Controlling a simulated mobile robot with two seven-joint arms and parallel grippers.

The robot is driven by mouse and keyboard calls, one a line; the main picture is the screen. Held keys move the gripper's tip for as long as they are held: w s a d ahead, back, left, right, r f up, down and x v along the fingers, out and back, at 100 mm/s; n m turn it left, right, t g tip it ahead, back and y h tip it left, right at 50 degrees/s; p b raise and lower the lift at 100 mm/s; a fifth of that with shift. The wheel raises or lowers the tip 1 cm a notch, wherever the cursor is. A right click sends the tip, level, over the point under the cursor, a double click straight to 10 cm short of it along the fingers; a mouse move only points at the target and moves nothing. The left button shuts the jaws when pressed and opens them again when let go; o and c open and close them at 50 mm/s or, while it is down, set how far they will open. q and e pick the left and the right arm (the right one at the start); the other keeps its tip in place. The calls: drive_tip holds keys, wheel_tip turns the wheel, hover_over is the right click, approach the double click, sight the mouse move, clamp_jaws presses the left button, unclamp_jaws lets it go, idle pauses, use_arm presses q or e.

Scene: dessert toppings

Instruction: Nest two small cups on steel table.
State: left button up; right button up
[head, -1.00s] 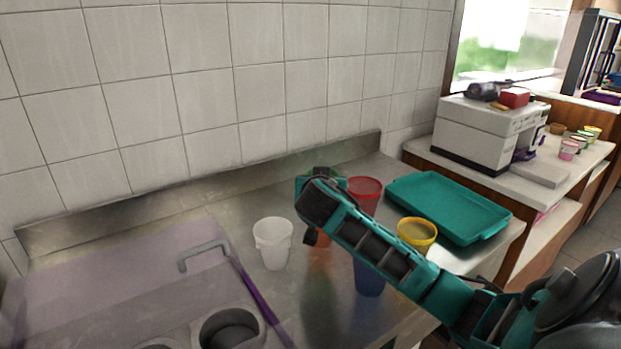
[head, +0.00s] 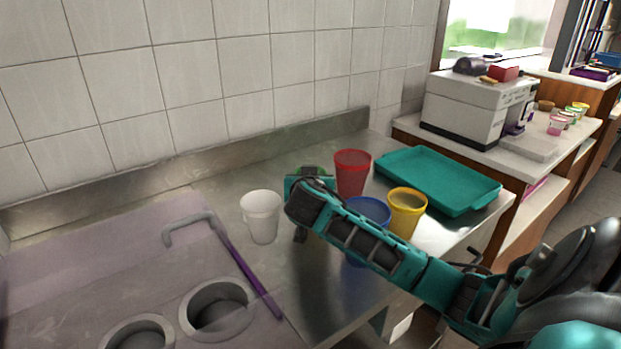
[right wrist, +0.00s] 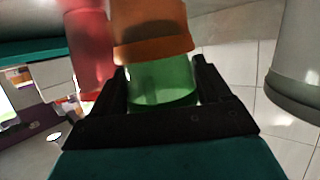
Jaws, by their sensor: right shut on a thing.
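My right gripper (right wrist: 160,72) is shut on a green cup (right wrist: 162,88), which sits between the two black fingers in the right wrist view. An orange cup (right wrist: 150,25) is directly beyond it, its rim around the green cup's lower end, so the green cup appears partly inside it. How deep it sits is hidden. In the head view, my right gripper and arm hide the orange cup, and only a little green shows behind the wrist. My left gripper is not in view.
A white cup (head: 262,218) stands left of the gripper on the steel table (head: 240,160). A red cup (head: 352,172), blue cup (head: 368,210) and yellow cup (head: 406,210) are close to my right arm.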

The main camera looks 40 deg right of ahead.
drive_tip(key=shift+f, duration=0.4)
drive_tip(key=o, duration=1)
drive_tip(key=shift+c, duration=0.2)
drive_tip(key=shift+r, duration=0.1)
